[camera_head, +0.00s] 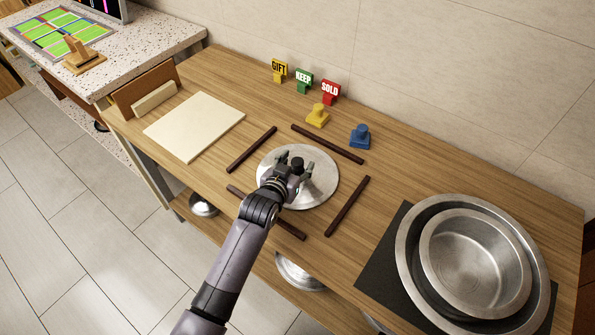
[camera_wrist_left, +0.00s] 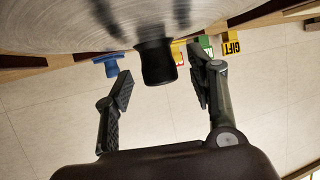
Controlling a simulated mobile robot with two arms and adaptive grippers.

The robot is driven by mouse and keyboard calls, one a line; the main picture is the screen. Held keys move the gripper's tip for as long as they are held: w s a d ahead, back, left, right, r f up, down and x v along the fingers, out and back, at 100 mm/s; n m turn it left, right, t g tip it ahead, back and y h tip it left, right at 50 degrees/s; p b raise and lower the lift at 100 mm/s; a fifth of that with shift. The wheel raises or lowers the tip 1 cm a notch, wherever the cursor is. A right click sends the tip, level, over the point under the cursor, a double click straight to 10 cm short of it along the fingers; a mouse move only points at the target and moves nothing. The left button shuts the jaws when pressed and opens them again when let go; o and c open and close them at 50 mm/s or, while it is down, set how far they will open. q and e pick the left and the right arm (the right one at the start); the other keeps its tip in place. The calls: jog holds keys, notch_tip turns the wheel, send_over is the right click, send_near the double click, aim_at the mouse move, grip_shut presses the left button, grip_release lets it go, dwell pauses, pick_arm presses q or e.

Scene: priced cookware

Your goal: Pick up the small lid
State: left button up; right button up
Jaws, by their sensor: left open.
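The lid (camera_head: 322,184) is a round, brushed-metal disc with a black knob, lying on the wooden table between dark brown strips. Its knob (camera_wrist_left: 154,60) hangs from the top in the left wrist view, with part of the lid (camera_wrist_left: 75,25) filling the top edge. My left gripper (camera_head: 294,167) is over the lid's middle. Its two fingers are apart, one on each side of the knob, with visible gaps in the left wrist view (camera_wrist_left: 160,88). My right gripper is not in view.
Dark strips (camera_head: 347,206) surround the lid. Nested metal pots (camera_head: 543,285) stand on a black mat (camera_head: 382,273) at right. A cream board (camera_head: 195,126) lies at left. GIFT (camera_head: 279,68), KEEP (camera_head: 304,78) and SOLD (camera_head: 330,91) signs, plus yellow (camera_head: 317,116) and blue (camera_head: 360,137) pieces, stand behind.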

pick_arm(q)
jog(key=shift+x, duration=0.8)
jog(key=shift+s, duration=0.1)
grip_shut()
